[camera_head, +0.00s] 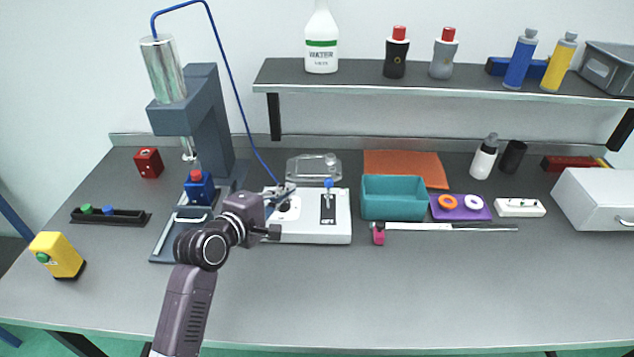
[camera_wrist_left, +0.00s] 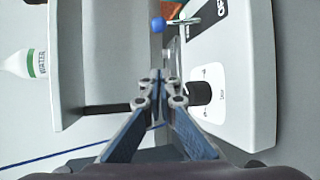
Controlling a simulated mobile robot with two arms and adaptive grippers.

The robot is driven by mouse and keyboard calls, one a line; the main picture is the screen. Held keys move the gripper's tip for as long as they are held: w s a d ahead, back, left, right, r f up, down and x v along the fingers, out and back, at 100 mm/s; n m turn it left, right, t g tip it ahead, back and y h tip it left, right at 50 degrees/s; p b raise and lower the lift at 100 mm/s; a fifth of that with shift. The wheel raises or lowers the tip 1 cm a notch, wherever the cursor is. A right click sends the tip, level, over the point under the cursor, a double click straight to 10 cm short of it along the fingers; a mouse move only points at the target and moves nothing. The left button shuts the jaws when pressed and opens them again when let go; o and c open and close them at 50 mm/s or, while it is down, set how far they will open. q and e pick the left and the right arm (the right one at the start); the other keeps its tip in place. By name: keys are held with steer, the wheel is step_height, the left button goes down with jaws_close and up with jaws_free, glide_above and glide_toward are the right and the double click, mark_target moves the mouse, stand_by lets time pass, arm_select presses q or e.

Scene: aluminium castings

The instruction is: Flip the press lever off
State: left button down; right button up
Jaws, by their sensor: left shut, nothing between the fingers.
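The white control box (camera_head: 338,230) stands on the bench, right of the press (camera_head: 215,120). Its lever has a blue ball tip (camera_head: 328,183) and rises from a black slotted plate (camera_head: 328,208) on the top. In the left wrist view the blue ball (camera_wrist_left: 158,25) shows at the top, apart from my fingers, on a metal stem, with the letters "OF" visible beside it. A black knob (camera_wrist_left: 200,93) is on the same face. My left gripper (camera_head: 289,189) is shut and empty above the left part of the box; its closed fingertips (camera_wrist_left: 159,76) show in the left wrist view.
A teal bin (camera_head: 394,199) stands just right of the box, and a clear lidded dish (camera_head: 313,167) behind it. A blue hose (camera_head: 233,90) hangs from the press. The bench front is clear.

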mark_target(329, 194)
arm_select(q)
steer(key=x, duration=0.8)
steer(key=shift+w+d+p, duration=0.2)
steer(key=shift+w+p, duration=0.1)
steer(key=shift+w, duration=0.05)
steer(key=shift+w+d, duration=0.25)
steer(key=shift+s+d+r+p, duration=0.2)
steer(key=shift+s+d+p, duration=0.65)
steer(key=shift+s+p, duration=0.1)
steer(key=shift+s+d+r, duration=0.15)
steer(key=shift+s+d, duration=0.25)
steer(key=shift+s, duration=0.15)
steer(key=shift+w, duration=0.1)
arm_select(e)
steer(key=r, duration=0.2)
steer(key=w+d+r, duration=0.1)
steer(key=shift+w, duration=0.1)
